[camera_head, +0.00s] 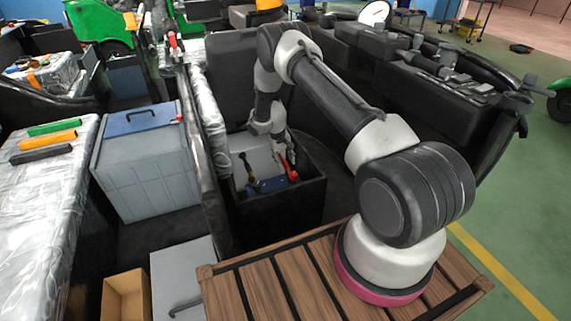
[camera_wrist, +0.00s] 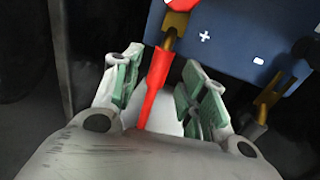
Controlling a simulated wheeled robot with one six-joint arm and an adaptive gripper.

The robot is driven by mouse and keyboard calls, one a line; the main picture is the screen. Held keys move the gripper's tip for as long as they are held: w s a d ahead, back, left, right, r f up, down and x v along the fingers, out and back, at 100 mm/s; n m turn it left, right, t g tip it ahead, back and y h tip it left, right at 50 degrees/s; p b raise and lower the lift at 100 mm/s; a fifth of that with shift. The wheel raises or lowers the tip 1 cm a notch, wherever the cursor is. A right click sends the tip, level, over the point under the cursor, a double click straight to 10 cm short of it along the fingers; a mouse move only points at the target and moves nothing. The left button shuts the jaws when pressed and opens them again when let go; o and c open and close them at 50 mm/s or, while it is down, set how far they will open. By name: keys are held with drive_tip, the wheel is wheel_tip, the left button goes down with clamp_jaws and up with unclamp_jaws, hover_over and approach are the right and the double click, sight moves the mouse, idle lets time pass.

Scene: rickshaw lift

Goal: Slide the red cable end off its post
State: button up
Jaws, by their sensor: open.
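The red cable end (camera_wrist: 157,85) shows in the wrist view as a red sleeve with a brass lug (camera_wrist: 172,27) at its far end. The lug sits by a round red part at the plus side of the blue battery (camera_wrist: 225,45), partly cut off by the top edge. My gripper (camera_wrist: 158,92) is open, its green-padded fingers on either side of the red sleeve with gaps visible. In the head view, my gripper (camera_head: 279,143) reaches down into the black box, above the red cable end (camera_head: 289,170); the post itself is hard to make out.
A black cable end with a brass lug (camera_wrist: 268,97) lies on the battery's minus side, right of my fingers. The black box's walls (camera_head: 277,212) surround the battery closely. A grey cabinet (camera_head: 147,165) stands to the left, and a wooden slatted deck (camera_head: 300,285) lies in front.

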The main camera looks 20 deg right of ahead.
drive_tip(key=shift+d+f, duration=0.25)
drive_tip(key=shift+f, duration=0.85)
clamp_jaws()
drive_tip(key=w, duration=0.5)
drive_tip(key=shift+w+r, duration=0.1)
drive_tip(key=shift+w, duration=0.1)
unclamp_jaws()
wheel_tip(320, 180, up, 12)
drive_tip(key=a, duration=0.2)
drive_tip(key=shift+a, duration=0.15)
